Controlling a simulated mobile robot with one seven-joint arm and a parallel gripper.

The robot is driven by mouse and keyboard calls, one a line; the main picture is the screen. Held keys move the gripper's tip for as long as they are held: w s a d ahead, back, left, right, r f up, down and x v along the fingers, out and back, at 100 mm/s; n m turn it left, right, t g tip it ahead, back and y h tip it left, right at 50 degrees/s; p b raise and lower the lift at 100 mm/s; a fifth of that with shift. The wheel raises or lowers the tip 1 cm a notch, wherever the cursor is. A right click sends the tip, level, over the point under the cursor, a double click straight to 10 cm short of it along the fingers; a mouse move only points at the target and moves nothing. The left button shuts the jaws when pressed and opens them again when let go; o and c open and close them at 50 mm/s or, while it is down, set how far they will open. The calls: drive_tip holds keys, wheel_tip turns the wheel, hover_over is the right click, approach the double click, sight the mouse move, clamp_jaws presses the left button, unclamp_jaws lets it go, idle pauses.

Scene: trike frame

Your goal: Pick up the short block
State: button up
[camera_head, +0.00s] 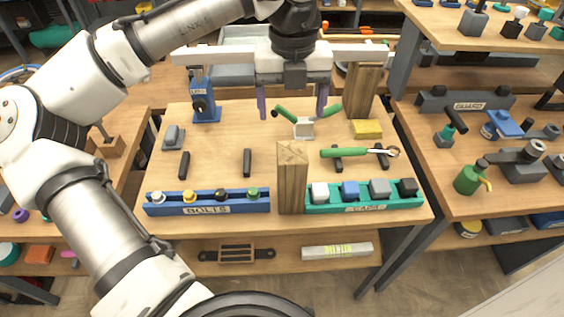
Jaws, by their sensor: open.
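My gripper (292,117) is open, its two purple fingers pointing down and wide apart, with nothing seen between them. It hangs above the back half of the middle table. An upright wooden block (291,180) stands at the table's front, between the blue and green racks, lower in the picture than my fingers. A second upright wooden block (361,93) stands at the back right, to the right of my fingers, its top edge partly hidden by a white bar. I cannot tell for sure which is the short block.
A blue BOLTS rack (207,209) and a green rack (365,208) line the front edge. A green-handled white part (303,130) lies below my fingers. A yellow block (367,128), a green-handled wrench (345,153) and a blue stand (205,100) are around it. The table's left centre has free room.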

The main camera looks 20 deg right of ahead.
sight(292, 152)
wheel_tip(292, 152, down, 8)
drive_tip(key=shift+s+f+p, duration=0.15)
drive_tip(key=shift+f+p, duration=0.1)
drive_tip(key=shift+p, duration=0.1)
drive_tip(key=f, duration=0.2)
drive_tip(key=s+f+p, duration=0.1)
drive_tip(key=f, duration=0.1)
drive_tip(key=shift+f, duration=0.65)
drive_tip(key=c, duration=1.7)
